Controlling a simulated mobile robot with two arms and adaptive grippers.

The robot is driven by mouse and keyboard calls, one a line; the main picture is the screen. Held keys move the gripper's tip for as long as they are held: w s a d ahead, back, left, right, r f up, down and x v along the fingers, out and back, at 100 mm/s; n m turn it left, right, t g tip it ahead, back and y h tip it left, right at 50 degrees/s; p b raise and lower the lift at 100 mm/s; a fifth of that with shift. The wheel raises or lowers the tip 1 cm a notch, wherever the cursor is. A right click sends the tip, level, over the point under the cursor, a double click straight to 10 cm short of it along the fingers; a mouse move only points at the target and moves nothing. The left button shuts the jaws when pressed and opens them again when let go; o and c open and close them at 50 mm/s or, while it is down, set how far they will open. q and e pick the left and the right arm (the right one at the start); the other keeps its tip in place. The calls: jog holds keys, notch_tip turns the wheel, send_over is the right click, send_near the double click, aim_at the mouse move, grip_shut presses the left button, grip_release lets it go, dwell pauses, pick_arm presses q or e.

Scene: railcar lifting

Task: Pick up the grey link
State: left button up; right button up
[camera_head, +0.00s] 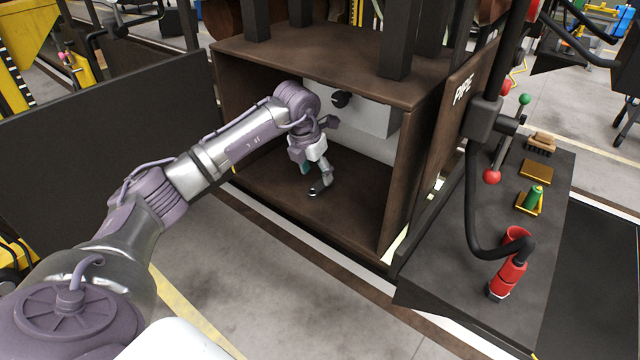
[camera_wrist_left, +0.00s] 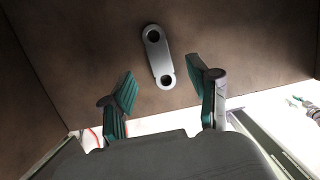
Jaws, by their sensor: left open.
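The grey link (camera_wrist_left: 158,58) lies flat on the brown surface ahead of my left gripper in the left wrist view. It is a long, rounded plate with a dark round hole at each end. My left gripper (camera_head: 315,175) reaches into the brown box in the head view and points down at its floor. Its teal-padded fingers are open, one on each side of the link's line in the wrist view, with nothing between them that I can see gripped. In the head view the fingers largely cover the link's place. My right gripper is not in view.
The brown open-fronted box (camera_head: 400,190) has a roof and side walls close around my left arm. A dark side table (camera_head: 545,215) at the right carries a red bottle-like object (camera_head: 507,275), a green cylinder (camera_head: 534,196) and a brush (camera_head: 541,144).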

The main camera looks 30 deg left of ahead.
aim_at(320, 185)
pick_arm(q)
jog(key=p+x, duration=0.1)
jog(key=x, duration=0.3)
jog(key=shift+f, duration=0.25)
grip_shut()
